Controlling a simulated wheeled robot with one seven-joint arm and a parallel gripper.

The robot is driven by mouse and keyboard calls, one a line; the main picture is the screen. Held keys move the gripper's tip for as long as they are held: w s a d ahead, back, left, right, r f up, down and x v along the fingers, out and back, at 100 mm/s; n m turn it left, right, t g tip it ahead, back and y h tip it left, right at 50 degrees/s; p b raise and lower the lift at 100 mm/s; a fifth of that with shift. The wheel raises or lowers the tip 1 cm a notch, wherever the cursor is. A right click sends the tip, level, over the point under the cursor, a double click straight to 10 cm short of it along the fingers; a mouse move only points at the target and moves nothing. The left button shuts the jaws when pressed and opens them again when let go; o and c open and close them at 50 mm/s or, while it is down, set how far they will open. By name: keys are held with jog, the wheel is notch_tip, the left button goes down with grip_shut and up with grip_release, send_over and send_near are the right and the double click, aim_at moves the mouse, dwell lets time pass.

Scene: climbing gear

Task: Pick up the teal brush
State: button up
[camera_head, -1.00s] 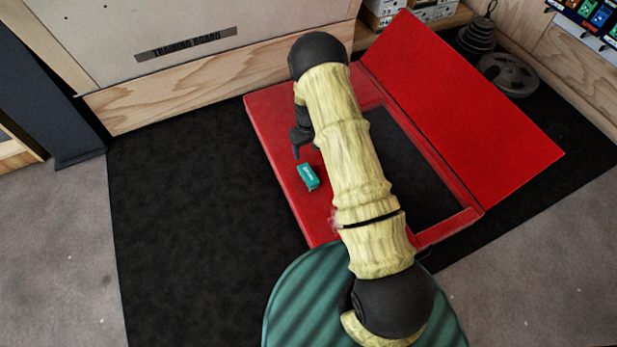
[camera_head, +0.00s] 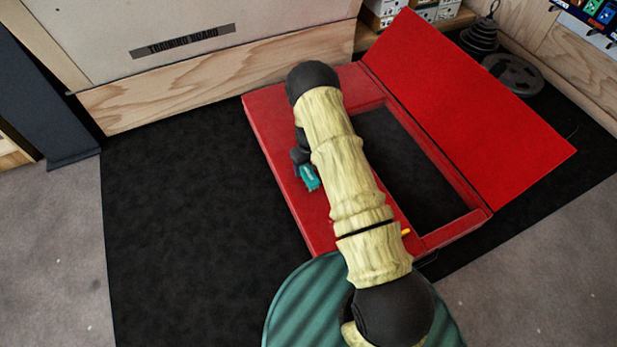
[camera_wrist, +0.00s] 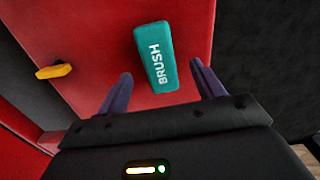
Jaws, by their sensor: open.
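The teal brush (camera_wrist: 155,56) is a small block with "BRUSH" in white letters. It lies on the red surface of an open box (camera_head: 275,130), on its left ledge in the head view. In the head view the brush (camera_head: 309,178) is partly covered by my gripper (camera_head: 303,165). In the wrist view my gripper (camera_wrist: 160,92) is open, one dark finger on each side of the brush's near end. The gap between the fingers is wider than the brush, and it is not gripped. I cannot tell the height of the fingertips above the ledge.
A small yellow object (camera_wrist: 54,71) lies on the red surface, left of the brush in the wrist view. The box's dark opening (camera_head: 410,170) and raised red lid (camera_head: 470,95) are to the right. Black mat (camera_head: 190,190) is clear on the left. Weight plates (camera_head: 513,74) stand back right.

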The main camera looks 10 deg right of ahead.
aim_at(309, 173)
jog(key=shift+w+f+b, duration=0.1)
jog(key=shift+f+b, duration=2.1)
jog(key=shift+f, duration=0.45)
jog(key=shift+c, duration=0.5)
jog(key=c, duration=1)
